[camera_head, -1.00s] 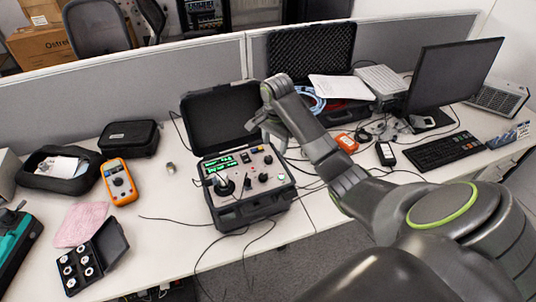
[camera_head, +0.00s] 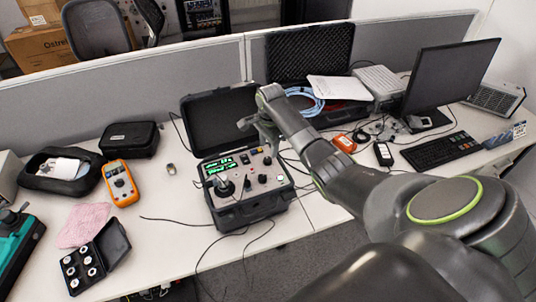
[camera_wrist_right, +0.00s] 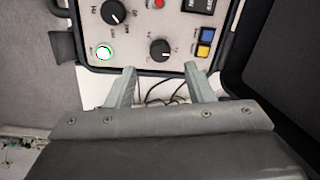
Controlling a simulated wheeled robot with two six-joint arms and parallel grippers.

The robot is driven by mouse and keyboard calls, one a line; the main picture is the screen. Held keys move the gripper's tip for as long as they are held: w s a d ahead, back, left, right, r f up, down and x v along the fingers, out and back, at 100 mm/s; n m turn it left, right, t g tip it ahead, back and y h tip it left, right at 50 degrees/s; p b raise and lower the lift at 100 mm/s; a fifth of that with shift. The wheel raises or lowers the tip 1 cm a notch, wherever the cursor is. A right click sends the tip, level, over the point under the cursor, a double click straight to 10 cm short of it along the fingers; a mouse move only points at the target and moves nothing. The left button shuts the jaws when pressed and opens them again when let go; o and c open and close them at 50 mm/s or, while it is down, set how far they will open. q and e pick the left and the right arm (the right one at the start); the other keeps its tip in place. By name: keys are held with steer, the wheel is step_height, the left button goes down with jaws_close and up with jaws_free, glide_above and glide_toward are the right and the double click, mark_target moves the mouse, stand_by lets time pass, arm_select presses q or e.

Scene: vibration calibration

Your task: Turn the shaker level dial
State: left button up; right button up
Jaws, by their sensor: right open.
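The shaker unit (camera_head: 230,215) is an open black case on the desk, with a light panel, green displays, a shaker head and several knobs. In the right wrist view, a small black dial (camera_wrist_right: 160,49) with a white mark sits near the panel edge. A larger black dial (camera_wrist_right: 113,12) is beyond it to the left. I cannot read which is the shaker level dial. My right gripper (camera_head: 257,136) is above the panel's far right side. In the right wrist view, my right gripper (camera_wrist_right: 160,70) is open and empty, its fingertips apart either side of the small dial's line. My left gripper is out of view.
The case lid (camera_head: 220,118) stands open behind the panel. A lit green button (camera_wrist_right: 104,52) and blue and yellow buttons (camera_wrist_right: 205,42) flank the small dial. An orange multimeter (camera_head: 121,183) lies to the left, a monitor (camera_head: 450,80) stands right. Cables run around the case.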

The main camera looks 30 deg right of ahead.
mark_target(268, 159)
steer(key=shift+w+f, duration=0.15)
steer(key=shift+f, duration=2.8)
steer(key=c, duration=1)
